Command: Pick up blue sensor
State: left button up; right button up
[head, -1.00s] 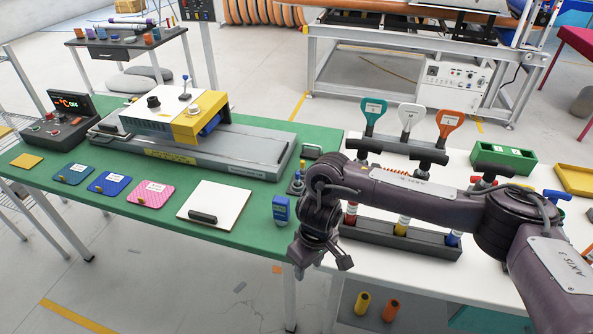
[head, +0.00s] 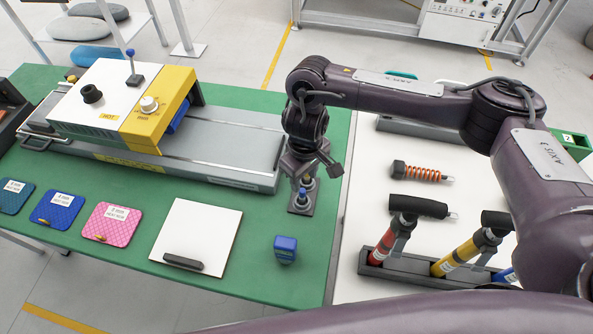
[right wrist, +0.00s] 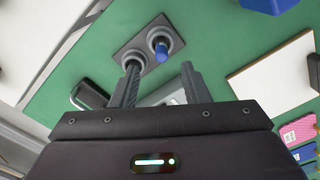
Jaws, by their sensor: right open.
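A small blue-topped sensor (right wrist: 160,50) stands upright in one round grey socket of a dark holder plate (right wrist: 128,56) on the green table. In the head view the blue sensor (head: 303,194) shows just below my right gripper (head: 304,170). The other socket holds a grey-topped piece (right wrist: 133,60). In the right wrist view my right gripper (right wrist: 160,72) is open, with its fingers pointing at the holder and the blue top between their lines. I cannot tell the exact gap; nothing is gripped. My left gripper is not in view.
A blue box-like device (head: 285,249) stands in front of the holder. A white board (head: 197,235) with a dark handle lies to the left. The grey machine bed (head: 230,160) is close behind left. A white table (head: 375,150) with a tool rack (head: 385,265) is at right.

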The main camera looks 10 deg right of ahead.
aim_at(302, 190)
jog(key=shift+s+a+f+b, duration=0.1)
jog(key=shift+s+f+b, duration=0.05)
jog(key=shift+f, duration=0.4)
jog(key=shift+s+f+b, duration=0.15)
jog(key=shift+f, duration=0.75)
notch_tip(302, 190, down, 3)
jog(key=shift+w+a+r+b, duration=0.1)
jog(key=shift+w+b, duration=0.05)
jog(key=shift+b, duration=0.3)
jog(key=shift+w+f, duration=0.2)
jog(key=shift+f, duration=0.7)
jog(key=c, duration=0.4)
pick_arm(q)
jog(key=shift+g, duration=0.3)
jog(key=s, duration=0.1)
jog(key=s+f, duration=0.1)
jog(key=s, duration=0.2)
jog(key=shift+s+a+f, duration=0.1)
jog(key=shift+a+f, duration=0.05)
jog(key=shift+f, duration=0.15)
pick_arm(e)
grip_shut()
